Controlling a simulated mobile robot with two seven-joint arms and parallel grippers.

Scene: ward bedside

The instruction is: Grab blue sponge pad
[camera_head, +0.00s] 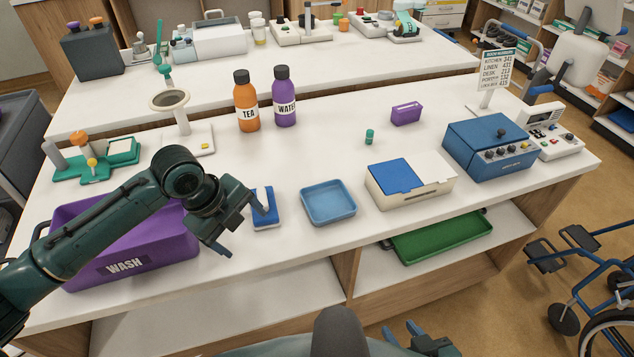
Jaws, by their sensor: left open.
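A small blue-and-white pad (263,219), which looks like the blue sponge pad, lies on the white counter between the purple wash bin and a light blue tray. My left gripper (246,230) is open, just left of and in front of the pad. I cannot tell whether a finger touches the pad. Part of my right gripper (403,332) shows low at the bottom edge, away from the counter top; its jaws are unclear.
The purple wash bin (150,250) is under my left arm. The light blue tray (328,203) is right of the pad, then a white box with a blue lid (412,182). Orange tea (246,103) and purple water (285,98) bottles stand behind. The counter between pad and bottles is clear.

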